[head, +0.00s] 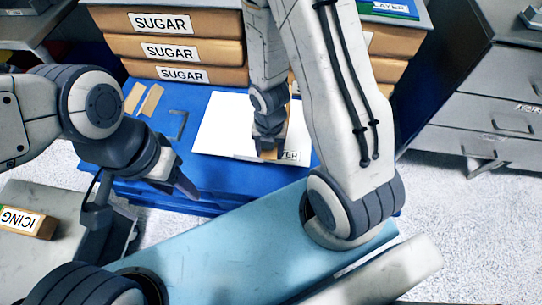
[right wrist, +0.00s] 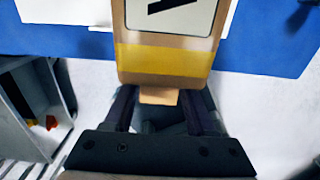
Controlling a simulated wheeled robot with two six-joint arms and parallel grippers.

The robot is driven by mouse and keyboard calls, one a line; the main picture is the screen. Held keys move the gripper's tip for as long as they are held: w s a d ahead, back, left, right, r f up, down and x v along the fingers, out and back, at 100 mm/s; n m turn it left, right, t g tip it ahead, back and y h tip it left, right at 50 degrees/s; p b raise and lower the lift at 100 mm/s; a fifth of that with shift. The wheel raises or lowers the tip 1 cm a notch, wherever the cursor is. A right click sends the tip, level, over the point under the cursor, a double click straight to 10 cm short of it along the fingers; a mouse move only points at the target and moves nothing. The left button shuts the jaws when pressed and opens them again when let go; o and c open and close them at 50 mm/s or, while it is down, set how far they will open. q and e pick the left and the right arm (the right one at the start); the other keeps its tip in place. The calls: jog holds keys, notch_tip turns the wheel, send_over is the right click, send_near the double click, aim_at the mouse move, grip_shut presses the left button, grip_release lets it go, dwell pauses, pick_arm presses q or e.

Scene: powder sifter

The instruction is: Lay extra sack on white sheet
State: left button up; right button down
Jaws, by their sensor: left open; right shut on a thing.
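The white sheet (head: 222,125) lies on the blue surface, partly covered by my right arm; its front edge bears a label partly reading "AYER". My right gripper (head: 268,143) is over the sheet. In the right wrist view it is shut on the end tab of a brown sack (right wrist: 165,65) with a yellow band and a partly cut-off white label. In the head view only a small brown part of this sack (head: 270,154) shows. I cannot tell whether it touches the sheet. My left gripper (head: 178,185) is open and empty, left of the sheet.
Stacked brown SUGAR sacks (head: 172,49) stand behind the sheet. An ICING sack (head: 27,222) lies on a grey surface (head: 60,200) at the left. Grey drawers (head: 490,115) stand at the right. Small tan strips (head: 151,99) lie on the blue surface (head: 205,175) left of the sheet.

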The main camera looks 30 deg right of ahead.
aim_at(250, 153)
jog(key=shift+w+f, duration=0.1)
jog(key=shift+w, duration=0.3)
jog(key=w+f, duration=0.1)
jog(key=w+a+f+p, duration=0.1)
jog(key=w, duration=0.1)
jog(key=shift+w+a+p, duration=0.15)
jog(key=shift+w+p, duration=0.1)
jog(key=shift+p, duration=0.05)
jog(key=w+f+b, duration=0.1)
jog(key=w, duration=0.1)
jog(key=w+a+f, duration=0.1)
jog(key=f, duration=0.1)
jog(key=shift+w+a+b, duration=0.15)
jog(key=shift+w+b, duration=0.25)
jog(key=shift+w+a+f, duration=0.15)
jog(key=shift+w+f, duration=0.1)
jog(key=shift+w, duration=0.25)
notch_tip(250, 153, down, 4)
jog(key=b, duration=0.4)
pick_arm(q)
notch_tip(250, 153, down, 5)
jog(key=shift+f, duration=0.15)
pick_arm(e)
jog(key=shift+c, duration=1.1)
grip_release()
jog(key=shift+s, duration=0.1)
